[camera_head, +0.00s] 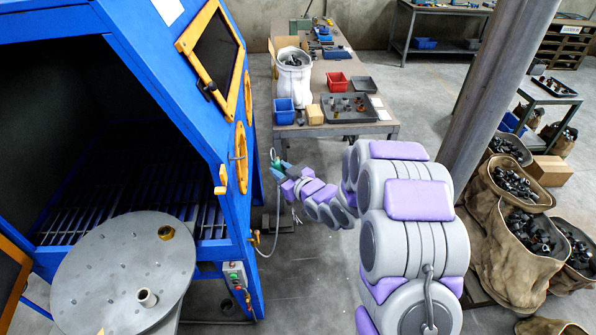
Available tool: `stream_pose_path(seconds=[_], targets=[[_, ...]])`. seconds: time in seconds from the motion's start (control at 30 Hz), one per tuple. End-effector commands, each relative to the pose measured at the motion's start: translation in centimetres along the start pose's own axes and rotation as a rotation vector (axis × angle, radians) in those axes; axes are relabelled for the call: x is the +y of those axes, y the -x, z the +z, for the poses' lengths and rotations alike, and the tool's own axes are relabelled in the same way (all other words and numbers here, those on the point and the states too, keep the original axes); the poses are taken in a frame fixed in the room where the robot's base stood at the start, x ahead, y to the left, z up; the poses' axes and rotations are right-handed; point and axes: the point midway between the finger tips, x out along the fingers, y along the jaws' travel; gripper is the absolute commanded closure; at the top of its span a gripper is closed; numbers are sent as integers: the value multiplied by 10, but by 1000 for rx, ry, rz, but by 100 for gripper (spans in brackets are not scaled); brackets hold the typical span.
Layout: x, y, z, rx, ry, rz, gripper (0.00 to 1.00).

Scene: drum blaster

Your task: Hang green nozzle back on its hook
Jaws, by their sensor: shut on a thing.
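My gripper (279,169) is at the end of my purple-and-grey arm, just right of the blue blaster cabinet (225,135). It is shut on the small green nozzle (275,161). A thin pale hose (276,225) hangs below the gripper and curves down to a fitting low on the cabinet's side. A small hook-like metal piece (237,157) sticks out of the cabinet's side by the yellow-framed opening, left of the gripper and apart from it. I cannot tell for sure that it is the hook.
A grey round turntable (120,275) stands at front left. A workbench (345,130) with red and blue bins and a white bag is behind the gripper. A grey pillar (490,90) and sacks of dark parts (515,250) are on the right. Open floor lies between cabinet and pillar.

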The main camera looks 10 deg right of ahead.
Motion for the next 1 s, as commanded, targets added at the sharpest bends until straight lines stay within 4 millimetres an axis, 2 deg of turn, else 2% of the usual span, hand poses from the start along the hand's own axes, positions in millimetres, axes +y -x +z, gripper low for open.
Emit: stream_pose_path(seconds=[0.2,0.4,1.0], targets=[[-7,-1,-11,122,-90,-127,100],[-10,5,-12,171,-137,-192,100],[-33,-8,-16,180,-143,-207,100]])
